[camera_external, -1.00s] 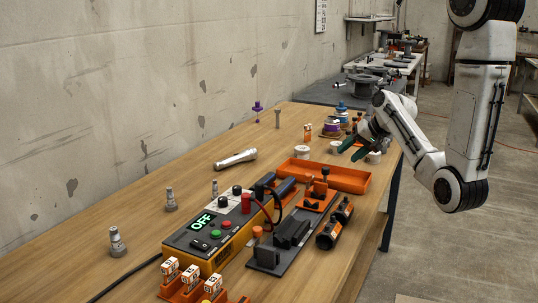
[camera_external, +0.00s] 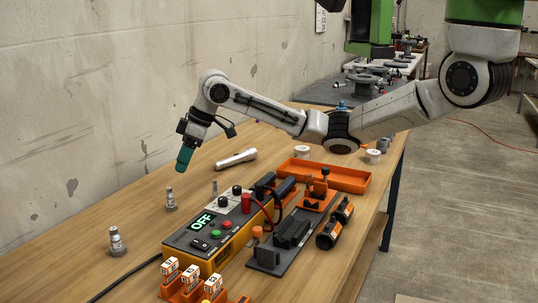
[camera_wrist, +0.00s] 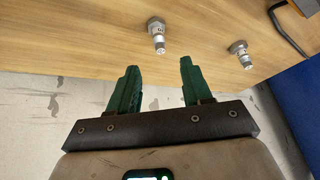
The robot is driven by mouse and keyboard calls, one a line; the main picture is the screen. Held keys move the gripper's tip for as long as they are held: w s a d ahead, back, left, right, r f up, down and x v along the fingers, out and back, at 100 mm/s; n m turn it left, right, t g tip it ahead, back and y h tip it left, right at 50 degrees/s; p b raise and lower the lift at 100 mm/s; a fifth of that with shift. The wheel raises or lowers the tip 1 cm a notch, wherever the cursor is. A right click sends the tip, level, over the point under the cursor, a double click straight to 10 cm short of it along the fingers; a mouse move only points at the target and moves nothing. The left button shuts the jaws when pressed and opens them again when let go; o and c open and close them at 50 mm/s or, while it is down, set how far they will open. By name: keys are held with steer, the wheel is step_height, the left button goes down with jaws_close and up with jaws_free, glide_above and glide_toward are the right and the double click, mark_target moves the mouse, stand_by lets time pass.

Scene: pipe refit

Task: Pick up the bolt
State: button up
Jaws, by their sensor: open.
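My gripper (camera_external: 184,166) hangs above the back left of the table, near the wall, with its green fingers pointing down. In the wrist view my gripper (camera_wrist: 156,82) is open, with nothing between its fingers. A grey stepped metal fitting (camera_external: 170,199) stands upright on the table below and left of it. A second similar fitting (camera_external: 116,242) stands nearer the front left. In the wrist view two such fittings (camera_wrist: 157,36) (camera_wrist: 239,52) lie beyond the fingertips, apart from them. A flat-headed, bolt-like grey piece seen earlier farther back is hidden behind my arm.
A small grey pin (camera_external: 214,188) stands beside the yellow control box (camera_external: 228,247) reading OFF. A silver flashlight (camera_external: 236,159) lies behind it. An orange tray (camera_external: 352,180) and black-and-orange cylinders (camera_external: 328,236) are to the right. The left table is mostly clear.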

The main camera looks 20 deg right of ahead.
mark_target(169, 205)
steer(key=shift+n+h, duration=0.4)
steer(key=x, duration=0.5)
steer(key=a+b+x, duration=0.1)
steer(key=x, duration=0.5)
steer(key=shift+a, duration=0.15)
steer(key=shift+c, duration=0.5)
jaws_close()
